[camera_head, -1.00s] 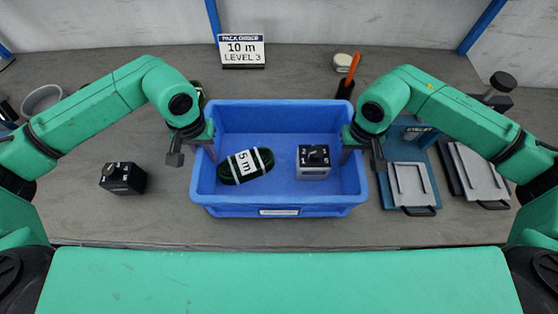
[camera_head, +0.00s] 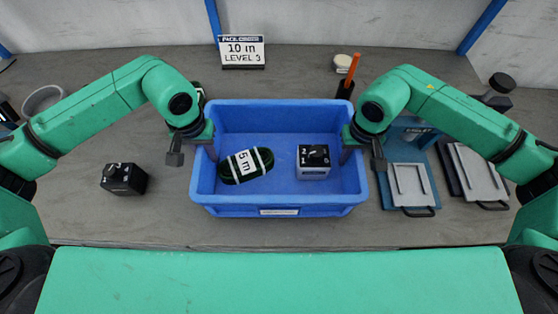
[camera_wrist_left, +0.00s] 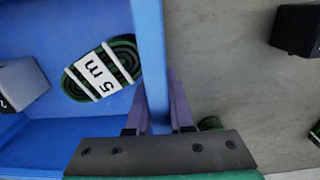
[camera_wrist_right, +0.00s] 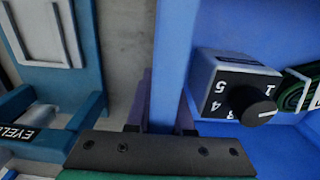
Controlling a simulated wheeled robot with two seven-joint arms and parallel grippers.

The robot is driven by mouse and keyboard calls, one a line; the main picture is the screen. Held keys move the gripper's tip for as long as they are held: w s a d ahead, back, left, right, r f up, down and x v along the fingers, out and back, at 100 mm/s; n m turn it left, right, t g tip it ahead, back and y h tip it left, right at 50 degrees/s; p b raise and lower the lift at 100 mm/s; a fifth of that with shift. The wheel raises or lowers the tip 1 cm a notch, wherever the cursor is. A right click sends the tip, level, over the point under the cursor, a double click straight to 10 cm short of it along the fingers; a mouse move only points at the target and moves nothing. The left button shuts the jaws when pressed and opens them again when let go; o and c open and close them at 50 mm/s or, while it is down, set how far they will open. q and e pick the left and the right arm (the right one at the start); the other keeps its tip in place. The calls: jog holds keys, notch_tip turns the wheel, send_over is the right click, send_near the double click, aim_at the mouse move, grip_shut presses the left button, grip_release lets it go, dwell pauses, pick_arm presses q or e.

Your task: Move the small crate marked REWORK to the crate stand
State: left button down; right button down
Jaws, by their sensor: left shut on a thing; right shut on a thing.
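A blue crate (camera_head: 279,211) sits on the grey worktop in the middle of the head view. The label on its front is too small to read. Inside lie a green cable coil marked 5 m (camera_head: 246,165) and a grey and black dial box (camera_head: 313,161). My left gripper (camera_head: 211,152) is shut on the crate's left wall; the wall also shows between its fingers in the left wrist view (camera_wrist_left: 150,60). My right gripper (camera_head: 347,154) is shut on the right wall, seen in the right wrist view (camera_wrist_right: 172,70). No crate stand is recognisable.
A black dial box (camera_head: 123,178) stands left of the crate. Blue and grey fixtures with flat plates (camera_head: 411,184) lie close to the right. A 10 m LEVEL 3 sign (camera_head: 242,52) and an orange-handled tool (camera_head: 349,75) stand behind. The worktop's front strip is clear.

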pick_arm(q)
notch_tip(320, 180, up, 5)
jog(key=p, duration=0.4)
jog(key=shift+f, duration=0.1)
dwell(0.6)
